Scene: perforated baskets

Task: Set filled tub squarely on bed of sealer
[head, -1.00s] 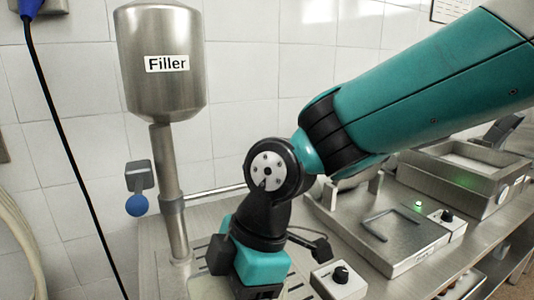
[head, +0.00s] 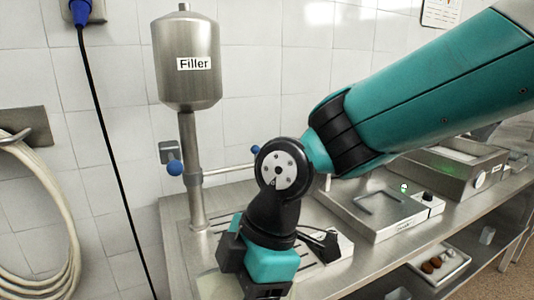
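My gripper (head: 266,288) is at the bottom edge, low over the steel counter's left end. Its fingertips are cut off by the frame, so I cannot see if it is open or shut. A pale, partly see-through shape (head: 222,284) shows beside and behind it; I cannot tell if it is the filled tub. To the right on the counter is a flat steel machine (head: 372,222) with a dark handle, a green light and a knob. Behind it is a second steel machine (head: 478,180) with a raised rectangular frame. I cannot read which is the sealer.
The steel filler (head: 188,75) stands on a post at the counter's back left. A control box with a knob is partly hidden behind my gripper. A lower shelf holds a white tray (head: 462,262) with brown items. A hose (head: 45,200) hangs on the left wall.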

